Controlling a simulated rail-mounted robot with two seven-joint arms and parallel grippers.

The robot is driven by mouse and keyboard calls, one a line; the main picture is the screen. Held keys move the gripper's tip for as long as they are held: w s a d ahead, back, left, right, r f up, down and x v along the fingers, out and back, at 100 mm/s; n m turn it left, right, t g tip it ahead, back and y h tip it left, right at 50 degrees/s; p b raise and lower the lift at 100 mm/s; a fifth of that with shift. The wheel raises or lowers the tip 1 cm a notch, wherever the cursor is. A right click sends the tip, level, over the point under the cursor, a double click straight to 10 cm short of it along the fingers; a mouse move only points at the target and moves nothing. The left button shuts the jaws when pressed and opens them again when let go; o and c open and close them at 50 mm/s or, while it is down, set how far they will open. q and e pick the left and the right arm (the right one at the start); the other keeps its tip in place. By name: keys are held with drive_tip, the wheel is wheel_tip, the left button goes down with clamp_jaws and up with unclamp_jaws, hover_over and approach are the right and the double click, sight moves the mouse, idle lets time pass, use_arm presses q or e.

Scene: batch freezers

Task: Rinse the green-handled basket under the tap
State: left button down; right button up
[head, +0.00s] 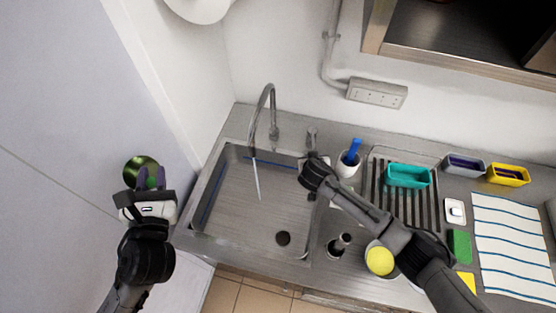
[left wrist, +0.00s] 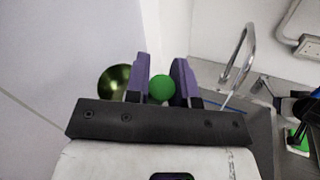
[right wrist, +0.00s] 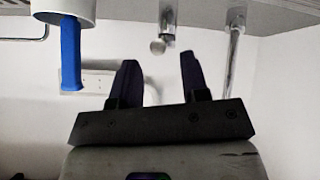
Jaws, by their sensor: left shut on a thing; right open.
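My left gripper (head: 150,181) is shut on the green handle (left wrist: 161,88), whose round end shows between the fingers in the left wrist view. The basket's shiny dark green bowl (head: 141,168) is beyond the fingers, left of the sink; it also shows in the left wrist view (left wrist: 114,82). The curved tap (head: 268,108) stands at the back of the sink (head: 238,207). A thin pale streak like running water hangs below its spout. My right gripper (head: 308,163) is open and empty near the tap's lever (head: 312,136); the lever shows beyond its fingers in the right wrist view (right wrist: 161,44).
A white cup (head: 347,166) with a blue-handled tool stands right of the sink. A drying rack (head: 374,205) with a teal tub (head: 408,175), a yellow ball (head: 380,260) and a striped towel (head: 510,240) are further right. A wall stands close on the left.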

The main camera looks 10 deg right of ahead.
drive_tip(key=v, duration=0.6)
drive_tip(key=shift+s+r, duration=0.25)
drive_tip(key=shift+s, duration=0.05)
drive_tip(key=shift+a, duration=0.15)
